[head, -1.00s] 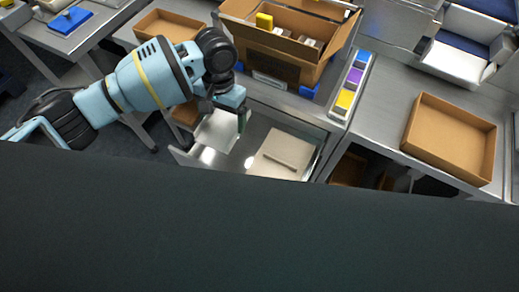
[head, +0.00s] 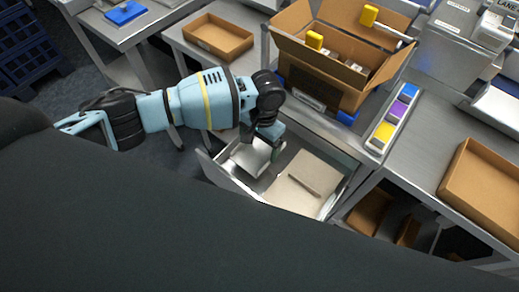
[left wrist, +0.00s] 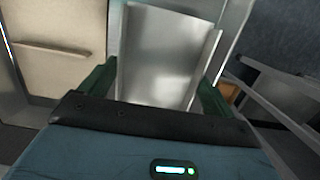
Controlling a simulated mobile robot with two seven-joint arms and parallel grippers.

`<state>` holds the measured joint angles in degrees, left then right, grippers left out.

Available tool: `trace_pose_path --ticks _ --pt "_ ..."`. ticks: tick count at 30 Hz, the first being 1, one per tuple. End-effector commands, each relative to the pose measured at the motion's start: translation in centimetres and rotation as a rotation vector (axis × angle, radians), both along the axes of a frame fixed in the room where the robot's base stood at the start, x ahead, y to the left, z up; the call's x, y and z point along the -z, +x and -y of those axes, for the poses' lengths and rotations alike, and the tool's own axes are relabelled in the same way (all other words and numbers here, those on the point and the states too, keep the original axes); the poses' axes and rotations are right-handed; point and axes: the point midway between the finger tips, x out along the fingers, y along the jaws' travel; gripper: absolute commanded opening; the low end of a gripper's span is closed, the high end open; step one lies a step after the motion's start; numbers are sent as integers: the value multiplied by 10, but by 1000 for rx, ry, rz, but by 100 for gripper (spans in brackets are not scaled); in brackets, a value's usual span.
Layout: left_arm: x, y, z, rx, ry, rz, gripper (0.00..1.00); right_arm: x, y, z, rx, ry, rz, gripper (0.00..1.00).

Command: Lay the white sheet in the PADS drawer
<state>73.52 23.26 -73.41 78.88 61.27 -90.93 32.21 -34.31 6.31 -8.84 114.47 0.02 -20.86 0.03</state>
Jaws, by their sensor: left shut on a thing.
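My left gripper (head: 268,143) is shut on the white sheet (head: 247,157) and holds it over the left part of an open drawer (head: 222,173). In the left wrist view the sheet (left wrist: 165,55) shows between the two dark green fingers, looking pale grey with turned-up side edges. I cannot tell whether it touches the drawer floor. A beige flat piece with a thin bar across it (head: 308,178) lies in the right part of the drawer. No PADS label can be read on the drawer. My right gripper is not in view.
An open cardboard box (head: 345,58) stands on the bench behind the drawer. A strip of coloured blocks (head: 392,118) lies to its right. Shallow brown trays stand at the left (head: 217,37) and far right (head: 485,185). The bench between strip and right tray is clear.

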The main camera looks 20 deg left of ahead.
Motion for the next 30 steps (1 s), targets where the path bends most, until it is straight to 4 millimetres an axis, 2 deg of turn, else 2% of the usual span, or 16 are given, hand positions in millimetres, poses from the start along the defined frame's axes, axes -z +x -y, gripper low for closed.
trace_pose_path --ticks 9,21,22,24,30 --pt "36 -1 0 -1 1 -3 69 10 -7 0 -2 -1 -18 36" --pt "40 -1 0 -1 1 -2 69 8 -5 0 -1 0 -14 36" --pt "40 0 0 -1 0 -1 91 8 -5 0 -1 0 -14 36" --pt "40 0 0 -1 0 -1 100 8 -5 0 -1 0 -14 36" --pt "39 0 0 -1 0 -1 100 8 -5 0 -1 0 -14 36"
